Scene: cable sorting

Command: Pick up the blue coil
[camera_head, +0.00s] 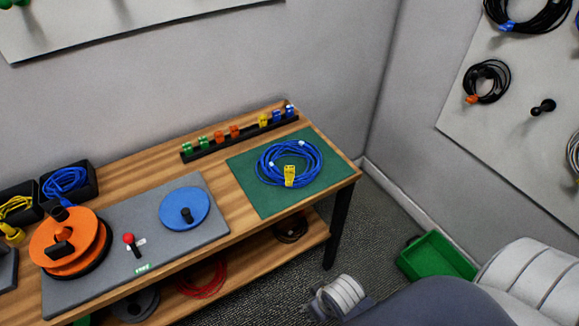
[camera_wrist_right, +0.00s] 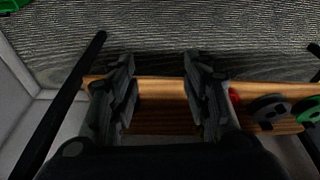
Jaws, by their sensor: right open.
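The blue coil (camera_head: 289,163) lies flat on a green mat (camera_head: 250,203) at the right end of the wooden workbench. A yellow plug (camera_head: 290,176) sits at its front, and small white ties show on its loops. My right arm comes in at the bottom right of the head view, over the floor in front of the bench and apart from the coil. In the right wrist view, my right gripper (camera_wrist_right: 162,95) is open with nothing between its fingers. The coil is not seen in that view. My left gripper is not in view.
A grey board (camera_head: 120,262) holds an orange reel (camera_head: 62,240), a red-topped lever (camera_head: 129,239) and a blue disc (camera_head: 184,208). A rack of coloured clips (camera_head: 240,135) stands behind. Black bins (camera_head: 85,178) hold cables at left. A green crate (camera_head: 436,257) sits on the floor.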

